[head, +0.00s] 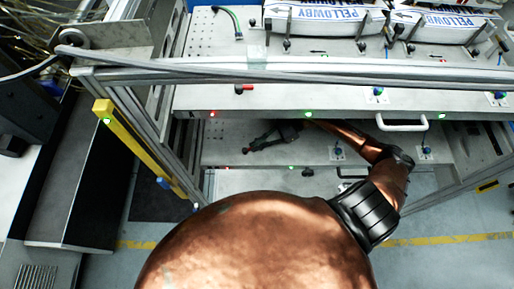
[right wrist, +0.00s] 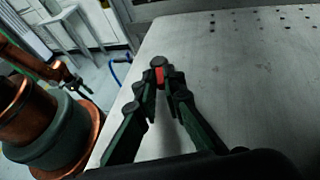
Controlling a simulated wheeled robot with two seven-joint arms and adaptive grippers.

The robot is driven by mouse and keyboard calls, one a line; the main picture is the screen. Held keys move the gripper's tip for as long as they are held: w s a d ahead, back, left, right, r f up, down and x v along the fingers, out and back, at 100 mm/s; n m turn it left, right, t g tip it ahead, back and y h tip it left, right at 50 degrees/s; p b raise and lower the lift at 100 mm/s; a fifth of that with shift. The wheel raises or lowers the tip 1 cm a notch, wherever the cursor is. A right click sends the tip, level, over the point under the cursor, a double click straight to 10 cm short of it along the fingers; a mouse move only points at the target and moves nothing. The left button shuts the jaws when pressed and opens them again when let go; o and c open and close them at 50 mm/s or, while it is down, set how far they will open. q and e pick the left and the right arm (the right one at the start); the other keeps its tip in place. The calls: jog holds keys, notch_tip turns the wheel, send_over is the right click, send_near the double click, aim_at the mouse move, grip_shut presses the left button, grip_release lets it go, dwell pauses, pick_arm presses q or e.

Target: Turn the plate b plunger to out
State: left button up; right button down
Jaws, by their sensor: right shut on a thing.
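My right gripper (head: 250,148) reaches in over the lower plate (head: 225,150), under the upper shelf, with its arm coming from the right. In the right wrist view its two dark fingers (right wrist: 162,82) meet on a small red plunger (right wrist: 160,74) with a dark round top, near the plate's edge. The gripper is shut on this red plunger. The fingers hide much of it, and I see no label saying which plate it belongs to. My left gripper is not in view.
The upper shelf (head: 310,98) overhangs the lower plate, with a white handle (head: 401,124) at its front. A yellow post (head: 135,140) and metal frame bars stand at the left. White label packs (head: 325,18) sit on top.

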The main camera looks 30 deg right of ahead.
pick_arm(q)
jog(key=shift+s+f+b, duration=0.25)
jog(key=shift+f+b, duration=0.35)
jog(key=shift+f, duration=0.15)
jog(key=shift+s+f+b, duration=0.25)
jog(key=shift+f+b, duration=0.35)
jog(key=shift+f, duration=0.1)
pick_arm(e)
jog(key=shift+w+f+n+g, duration=0.1)
jog(key=shift+w+n+g, duration=0.4)
jog(key=shift+n+g, duration=0.6)
jog(key=shift+w+n+g, duration=0.45)
jog(key=shift+n+g, duration=0.45)
jog(key=shift+g, duration=0.3)
jog(key=c, duration=2)
grip_release()
jog(key=shift+c, duration=0.2)
notch_tip(320, 180, up, 10)
